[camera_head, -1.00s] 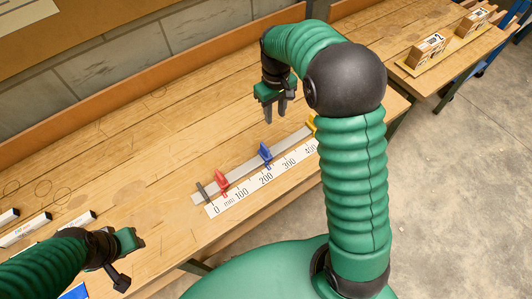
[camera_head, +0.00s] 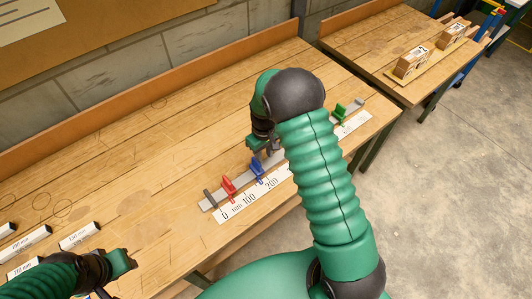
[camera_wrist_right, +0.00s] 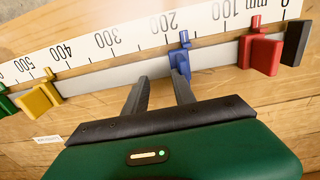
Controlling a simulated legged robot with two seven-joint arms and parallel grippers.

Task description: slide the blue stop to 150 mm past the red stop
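The blue stop (camera_head: 257,170) stands on the grey rail (camera_head: 209,206), to the right of the red stop (camera_head: 229,188). My right gripper (camera_head: 272,152) is low over the rail. Its fingers (camera_wrist_right: 160,84) are apart with nothing between them; one fingertip is right by the blue stop's side away from red, and I cannot tell whether they touch. My left gripper (camera_head: 122,268) is at lower left; its fingers are unclear.
A white millimetre scale (camera_wrist_right: 128,38) runs along the rail. A yellow stop (camera_wrist_right: 40,98) and a green stop (camera_head: 340,112) are farther along. White labelled blocks (camera_head: 79,236) lie at the left. Wooden blocks (camera_head: 411,62) stand on another table. The bench middle is clear.

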